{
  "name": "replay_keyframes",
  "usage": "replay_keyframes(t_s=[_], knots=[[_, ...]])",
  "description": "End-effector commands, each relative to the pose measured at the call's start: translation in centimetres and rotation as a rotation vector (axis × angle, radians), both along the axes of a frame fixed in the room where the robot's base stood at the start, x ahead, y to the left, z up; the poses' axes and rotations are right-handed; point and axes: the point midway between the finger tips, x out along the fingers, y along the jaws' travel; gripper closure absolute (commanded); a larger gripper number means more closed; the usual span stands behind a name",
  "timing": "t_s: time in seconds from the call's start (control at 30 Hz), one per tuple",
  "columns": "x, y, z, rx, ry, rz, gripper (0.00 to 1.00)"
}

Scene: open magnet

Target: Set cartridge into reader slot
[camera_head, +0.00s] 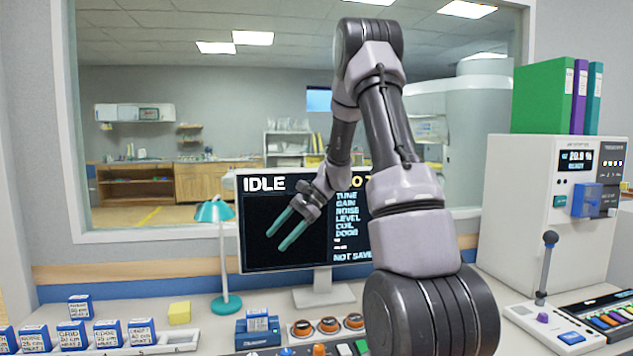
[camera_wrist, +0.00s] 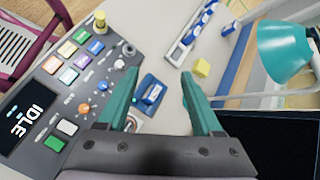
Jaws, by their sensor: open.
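My gripper (camera_head: 275,242) is open and empty, its teal fingers in front of the monitor in the head view. In the wrist view the open fingers of my gripper (camera_wrist: 160,73) point down at the desk, with the blue reader (camera_wrist: 146,106) between and below them. In the head view the reader (camera_head: 262,340) stands on the desk left of centre. A blue cartridge with a white label (camera_head: 257,319) stands upright at the reader; its depth in the slot cannot be told. Several similar cartridges (camera_head: 72,335) stand at the left, and one (camera_head: 80,306) stands behind them.
A white rack (camera_head: 180,340) holds cartridges at the left, with a yellow block (camera_head: 179,313) behind it. A teal lamp (camera_head: 226,304) and a monitor (camera_head: 255,225) stand behind the reader. A control panel (camera_wrist: 75,75) with knobs lies beside the reader. A joystick (camera_head: 546,265) stands at right.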

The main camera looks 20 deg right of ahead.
Motion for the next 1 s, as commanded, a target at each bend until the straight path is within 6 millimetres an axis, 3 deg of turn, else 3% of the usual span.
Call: replay_keyframes(t_s=[0.03, 0.2, 0.5, 0.8, 1.0], knots=[[-1.2, 0.5, 2.3, -0.04, -0.047, 0.033, 0.33], [-5.6, 1.3, 7.5, -0.179, -0.183, 0.135, 0.33], [-13.9, 1.8, 14.3, -0.428, -0.445, 0.287, 0.33], [-21.8, 1.1, 17.9, -0.674, -0.72, 0.396, 0.33], [-24.7, 0.5, 18.8, -0.779, -0.839, 0.429, 0.33]])
